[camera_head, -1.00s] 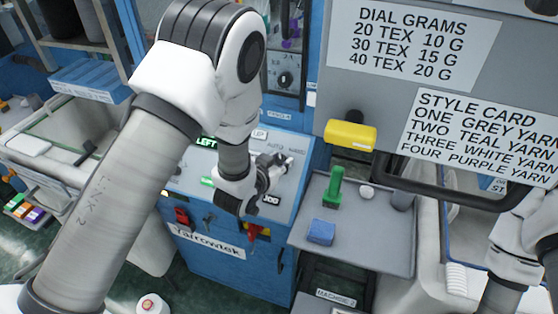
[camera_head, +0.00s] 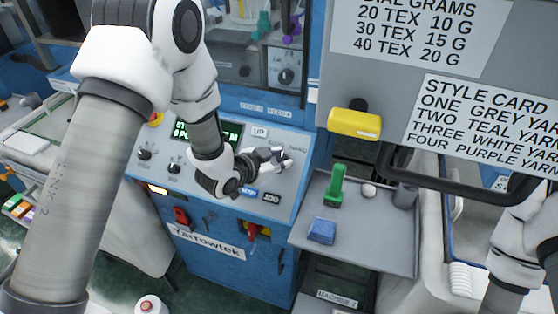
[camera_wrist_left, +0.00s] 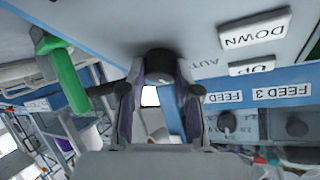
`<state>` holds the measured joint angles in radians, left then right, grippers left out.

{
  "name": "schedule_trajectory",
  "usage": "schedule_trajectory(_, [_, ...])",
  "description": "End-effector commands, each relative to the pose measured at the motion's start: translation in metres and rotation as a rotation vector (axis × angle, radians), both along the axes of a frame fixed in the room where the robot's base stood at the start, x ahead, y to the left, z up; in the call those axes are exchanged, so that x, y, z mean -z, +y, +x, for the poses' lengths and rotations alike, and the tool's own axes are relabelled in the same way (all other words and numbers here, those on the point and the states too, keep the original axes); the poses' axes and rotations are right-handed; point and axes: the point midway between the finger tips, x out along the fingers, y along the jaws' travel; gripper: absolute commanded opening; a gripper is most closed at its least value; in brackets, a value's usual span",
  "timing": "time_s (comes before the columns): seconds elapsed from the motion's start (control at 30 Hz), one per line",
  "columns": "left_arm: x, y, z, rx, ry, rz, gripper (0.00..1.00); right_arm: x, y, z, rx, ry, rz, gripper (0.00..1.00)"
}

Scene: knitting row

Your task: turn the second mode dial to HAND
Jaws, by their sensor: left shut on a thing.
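My left gripper (camera_head: 283,159) is at the right side of the blue machine's sloped control panel (camera_head: 222,124), by the HAND label (camera_head: 298,149). In the left wrist view its two fingers (camera_wrist_left: 160,85) close around a dark round dial (camera_wrist_left: 159,63) on the grey panel. The AUTO label (camera_wrist_left: 203,62) shows upside down beside it, partly hidden. In the head view the gripper covers the dial, so its pointer cannot be read. My right arm shows at the right edge, its gripper out of sight.
Two small black knobs (camera_head: 145,154) and a lit screen (camera_head: 228,130) are on the panel's left. UP (camera_head: 260,132) and JOG (camera_head: 271,197) buttons lie close to the gripper. A grey shelf (camera_head: 375,238) with a green-handled tool (camera_head: 335,186) and blue block (camera_head: 322,231) stands right.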

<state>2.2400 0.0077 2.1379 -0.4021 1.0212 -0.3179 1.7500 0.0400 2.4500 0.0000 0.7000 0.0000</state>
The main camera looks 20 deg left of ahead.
Motion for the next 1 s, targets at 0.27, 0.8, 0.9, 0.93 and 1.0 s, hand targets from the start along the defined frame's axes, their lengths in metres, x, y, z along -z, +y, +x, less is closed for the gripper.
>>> schedule_trajectory(0.27, [-0.003, 0.002, 0.002, 0.200, -0.008, 0.159, 0.00, -0.002, 0.000, 0.000, 0.000, 0.000, 0.000, 0.40])
schedule_trajectory(0.8, [-0.003, 0.002, 0.003, 0.461, -0.013, 0.365, 0.00, -0.016, 0.000, 0.000, 0.000, 0.000, 0.000, 0.40])
schedule_trajectory(0.9, [-0.003, 0.002, 0.003, 0.477, -0.013, 0.378, 0.00, -0.017, 0.000, 0.000, 0.000, 0.000, 0.000, 0.40])
schedule_trajectory(0.93, [-0.003, 0.002, 0.003, 0.480, -0.014, 0.381, 0.00, -0.017, 0.000, 0.000, 0.000, 0.000, 0.000, 0.40])
schedule_trajectory(1.0, [-0.003, 0.002, 0.003, 0.486, -0.014, 0.385, 0.00, -0.017, 0.000, 0.000, 0.000, 0.000, 0.000, 0.40])
